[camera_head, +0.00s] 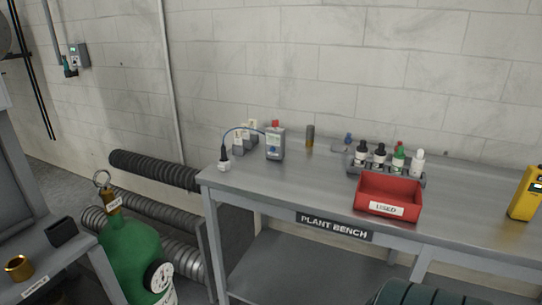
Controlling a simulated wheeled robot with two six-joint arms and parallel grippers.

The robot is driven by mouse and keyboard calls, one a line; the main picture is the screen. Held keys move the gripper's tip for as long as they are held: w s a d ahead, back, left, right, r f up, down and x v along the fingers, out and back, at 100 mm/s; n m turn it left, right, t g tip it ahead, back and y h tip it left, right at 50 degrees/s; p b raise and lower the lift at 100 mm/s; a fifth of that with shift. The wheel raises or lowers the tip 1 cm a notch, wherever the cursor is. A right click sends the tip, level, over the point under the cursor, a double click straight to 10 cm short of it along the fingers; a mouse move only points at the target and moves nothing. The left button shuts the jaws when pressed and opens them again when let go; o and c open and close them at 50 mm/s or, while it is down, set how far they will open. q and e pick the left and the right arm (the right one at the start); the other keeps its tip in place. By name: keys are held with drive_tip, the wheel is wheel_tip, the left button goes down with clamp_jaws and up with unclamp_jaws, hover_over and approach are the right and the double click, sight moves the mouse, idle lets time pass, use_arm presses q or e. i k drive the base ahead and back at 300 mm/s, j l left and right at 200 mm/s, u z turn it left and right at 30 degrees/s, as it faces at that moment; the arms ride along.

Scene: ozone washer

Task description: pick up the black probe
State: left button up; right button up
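The black probe (224,151) stands upright at the left end of the plant bench (300,188). Its lower end is in or on a small white holder (224,165); I cannot tell how deep it sits. Neither of my grippers is in view.
Small white-labelled items (245,138) stand behind the probe. A red bin (387,196) marked USED and a rack of dropper bottles (386,165) are farther right, with a yellow device (526,194) at the edge. A green cylinder (130,255) stands left of the bench.

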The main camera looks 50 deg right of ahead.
sight(222, 148)
drive_tip(key=z, duration=1.3)
